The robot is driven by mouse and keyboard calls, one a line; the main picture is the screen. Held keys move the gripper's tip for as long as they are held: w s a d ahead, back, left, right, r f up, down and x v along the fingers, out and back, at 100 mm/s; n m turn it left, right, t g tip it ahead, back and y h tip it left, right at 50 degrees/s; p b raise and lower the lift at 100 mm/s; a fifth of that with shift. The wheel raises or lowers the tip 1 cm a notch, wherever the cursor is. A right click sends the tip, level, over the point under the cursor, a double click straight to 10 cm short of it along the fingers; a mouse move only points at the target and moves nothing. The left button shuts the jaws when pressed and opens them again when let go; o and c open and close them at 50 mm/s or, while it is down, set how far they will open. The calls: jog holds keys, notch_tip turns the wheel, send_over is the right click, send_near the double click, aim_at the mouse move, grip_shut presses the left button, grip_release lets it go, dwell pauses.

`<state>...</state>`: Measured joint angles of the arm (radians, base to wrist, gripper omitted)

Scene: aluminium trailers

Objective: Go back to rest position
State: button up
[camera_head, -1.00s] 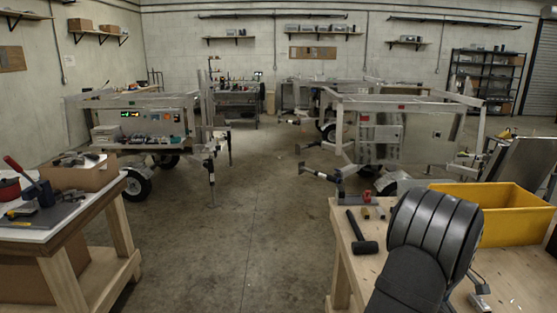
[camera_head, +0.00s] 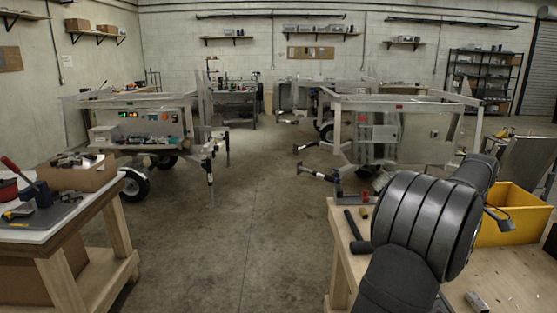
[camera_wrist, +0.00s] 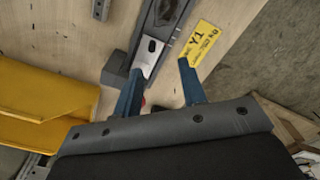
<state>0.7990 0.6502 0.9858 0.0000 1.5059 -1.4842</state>
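My gripper (camera_wrist: 160,88) shows in the wrist view with two blue fingers apart and nothing seen between their tips but the wooden bench top. A dark grey tool or rail with a silver plate (camera_wrist: 150,52) lies beyond the fingertips, near the left one. A yellow tag with black lettering (camera_wrist: 202,43) lies just beyond the right fingertip.
The right bench (camera_head: 510,275) carries a yellow bin (camera_head: 515,205), also in the wrist view (camera_wrist: 40,85), and a black hammer (camera_head: 354,228), partly behind my arm. A left bench (camera_head: 75,228) holds tools and a cardboard box. Trailers stand behind; the floor between the benches is clear.

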jog(key=shift+f+n, duration=0.5)
jog(key=shift+n, duration=0.35)
jog(key=shift+f+n, duration=0.5)
jog(key=shift+n, duration=0.35)
jog(key=shift+a, duration=0.1)
dwell(1.7)
